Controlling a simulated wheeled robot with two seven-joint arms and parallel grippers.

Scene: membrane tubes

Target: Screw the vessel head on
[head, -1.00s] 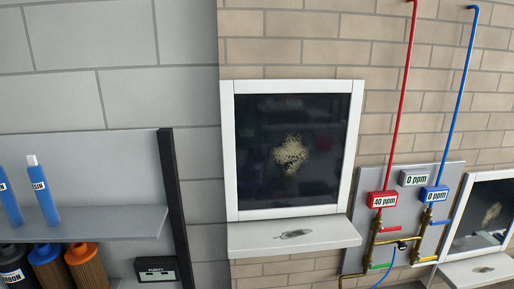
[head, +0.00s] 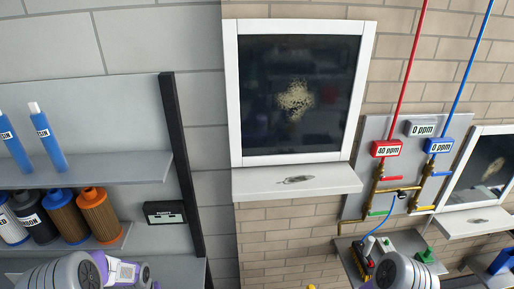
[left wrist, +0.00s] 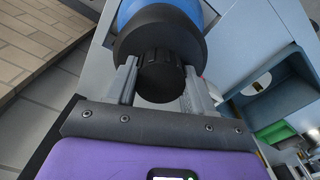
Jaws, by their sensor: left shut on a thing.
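In the left wrist view my left gripper (left wrist: 158,88) is shut on a black ribbed vessel head (left wrist: 160,75), with one finger on each side of it. A wider black collar and a blue vessel (left wrist: 145,10) lie directly beyond the head, in line with it. I cannot tell whether the head is seated on the vessel. In the head view parts of my arms show at the bottom edge, but neither gripper's fingertips are visible there. My right gripper is not in view.
Shelves (head: 100,170) at the left hold blue tubes (head: 50,140) and several cartridges (head: 100,213). A dark window (head: 295,95) with a white sill (head: 295,181) is in the brick wall. Red and blue pipes run to a gauge panel (head: 405,160) at the right.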

